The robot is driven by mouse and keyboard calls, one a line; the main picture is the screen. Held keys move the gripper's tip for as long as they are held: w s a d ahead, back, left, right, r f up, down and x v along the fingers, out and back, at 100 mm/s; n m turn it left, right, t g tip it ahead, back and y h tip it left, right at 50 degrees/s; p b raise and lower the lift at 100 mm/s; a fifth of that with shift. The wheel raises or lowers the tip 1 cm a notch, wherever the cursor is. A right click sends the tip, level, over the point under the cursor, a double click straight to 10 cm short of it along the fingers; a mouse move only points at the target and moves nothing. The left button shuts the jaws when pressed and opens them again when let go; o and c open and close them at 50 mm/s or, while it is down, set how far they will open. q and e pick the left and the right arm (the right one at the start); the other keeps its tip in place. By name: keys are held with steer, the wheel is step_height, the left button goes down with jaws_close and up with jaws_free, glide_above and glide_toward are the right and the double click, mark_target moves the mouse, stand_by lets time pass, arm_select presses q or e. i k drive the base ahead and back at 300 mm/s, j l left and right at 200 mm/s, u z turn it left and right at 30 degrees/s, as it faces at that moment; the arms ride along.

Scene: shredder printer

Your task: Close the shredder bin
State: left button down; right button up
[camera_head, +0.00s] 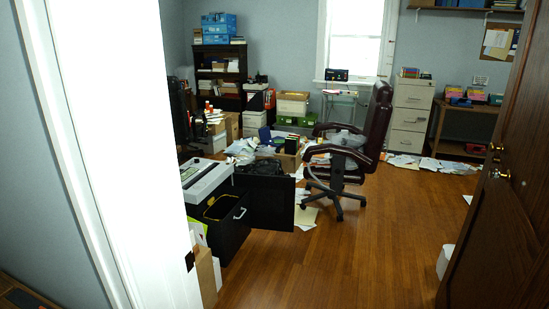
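The shredder (205,180) stands just past the doorway, left of centre, with a light grey top on a black body. Its black bin (228,238) is at the front, with a light handle (240,213) and a yellow-edged opening showing at the top, so it looks pulled out. A black panel (272,203) stands out to the right beside it; I cannot tell if it is a door of the shredder. The white door frame hides the shredder's left side. Neither of my grippers is in view.
A white door frame (120,150) is close on the left and an open wooden door (500,190) on the right. The wooden floor (330,265) between them is mostly clear. An office chair (350,150), scattered papers (305,215) and boxes lie beyond.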

mark_target(225, 238)
steer(key=i+l+z, duration=0.1)
steer(key=i+z, duration=0.2)
steer(key=i, duration=0.8)
steer(key=i+j+z, duration=0.15)
steer(key=i+z, duration=0.15)
steer(key=i, duration=0.75)
